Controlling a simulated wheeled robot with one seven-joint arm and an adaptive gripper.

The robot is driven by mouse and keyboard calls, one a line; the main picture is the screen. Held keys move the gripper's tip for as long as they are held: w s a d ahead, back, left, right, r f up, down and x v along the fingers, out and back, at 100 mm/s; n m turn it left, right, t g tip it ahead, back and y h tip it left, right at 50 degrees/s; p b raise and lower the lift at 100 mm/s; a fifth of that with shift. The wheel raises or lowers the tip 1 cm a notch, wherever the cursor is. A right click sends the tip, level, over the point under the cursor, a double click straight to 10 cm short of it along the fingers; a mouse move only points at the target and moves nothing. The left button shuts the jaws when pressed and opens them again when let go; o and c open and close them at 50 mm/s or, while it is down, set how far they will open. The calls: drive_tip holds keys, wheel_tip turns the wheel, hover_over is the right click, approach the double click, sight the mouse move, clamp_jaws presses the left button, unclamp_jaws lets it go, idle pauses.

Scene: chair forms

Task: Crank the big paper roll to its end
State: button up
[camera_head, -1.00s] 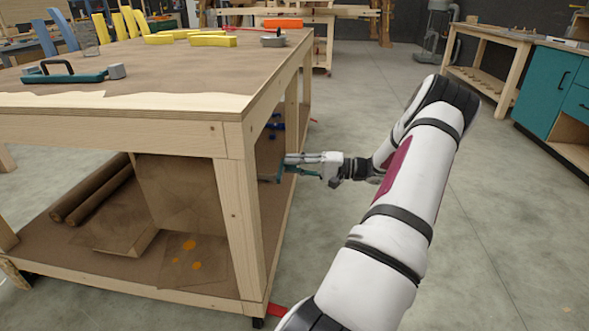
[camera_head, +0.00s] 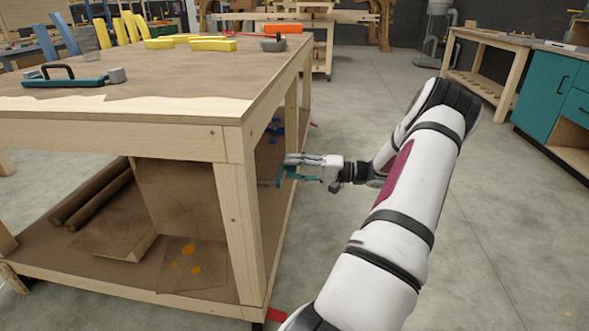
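My gripper (camera_head: 298,168) is beside the right side of the wooden workbench, below its top. A teal piece (camera_head: 289,170), which looks like a crank handle, is at its fingertips. The fingers overlap the teal piece, and the view is too small to show whether they are closed on it. Brown paper (camera_head: 185,80) covers the bench top, with a torn pale edge along the front. Brown rolls (camera_head: 92,195) lie on the lower shelf, and a brown sheet (camera_head: 180,195) hangs beside them. Any roll that the crank turns is hidden behind the bench leg and sheet.
A teal tool with a black handle (camera_head: 65,78), yellow pieces (camera_head: 205,44) and an orange piece (camera_head: 283,28) lie on the bench top. The bench leg (camera_head: 240,220) stands near my gripper. The floor (camera_head: 500,230) to the right is clear before teal cabinets (camera_head: 550,90).

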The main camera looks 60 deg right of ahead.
drive_tip(key=v, duration=1.2)
drive_tip(key=shift+f, duration=0.1)
idle(0.4)
